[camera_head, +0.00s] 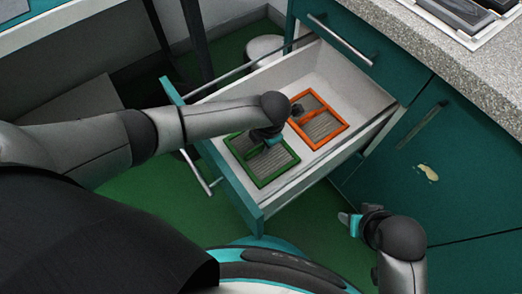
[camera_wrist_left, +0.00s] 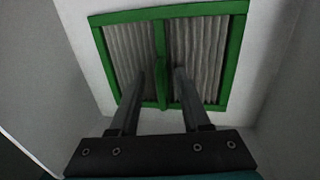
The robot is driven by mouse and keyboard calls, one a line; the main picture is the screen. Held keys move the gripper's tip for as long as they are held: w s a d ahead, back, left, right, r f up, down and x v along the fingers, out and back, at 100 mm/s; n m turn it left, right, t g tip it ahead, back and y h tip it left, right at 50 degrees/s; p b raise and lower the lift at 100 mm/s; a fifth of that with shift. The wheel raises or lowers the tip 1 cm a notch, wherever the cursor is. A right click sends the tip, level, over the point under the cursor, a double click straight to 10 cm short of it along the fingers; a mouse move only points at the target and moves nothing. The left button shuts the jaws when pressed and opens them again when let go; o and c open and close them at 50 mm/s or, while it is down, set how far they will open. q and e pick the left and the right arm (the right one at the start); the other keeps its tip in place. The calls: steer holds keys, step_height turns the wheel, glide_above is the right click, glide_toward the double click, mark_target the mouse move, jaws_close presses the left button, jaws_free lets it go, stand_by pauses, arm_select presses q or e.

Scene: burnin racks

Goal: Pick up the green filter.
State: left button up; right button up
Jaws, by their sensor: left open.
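The green filter (camera_head: 276,179) lies flat in the open drawer in the head view, at the end nearer the drawer front. It has a green square frame, a green middle bar and grey pleats. My left gripper (camera_head: 262,148) is over it, and my left arm hides part of its far side. In the left wrist view the green filter (camera_wrist_left: 203,55) fills the upper middle. The left gripper (camera_wrist_left: 160,80) is open there, with its two fingers either side of the green middle bar and nothing held. Whether the fingers touch the filter is unclear. My right gripper (camera_head: 350,217) is outside the drawer, lower right.
An orange-framed filter (camera_head: 331,136) lies beside the green one, further into the drawer. The drawer's walls (camera_head: 343,158) stand close around both filters. A speckled countertop (camera_head: 450,50) is at the upper right, above teal cabinets (camera_head: 465,170). A white round object (camera_head: 265,47) stands behind the drawer.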

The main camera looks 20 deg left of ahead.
arm_select(q)
steer(key=shift+f, duration=0.25)
steer(key=shift+c, duration=0.4)
jaws_close()
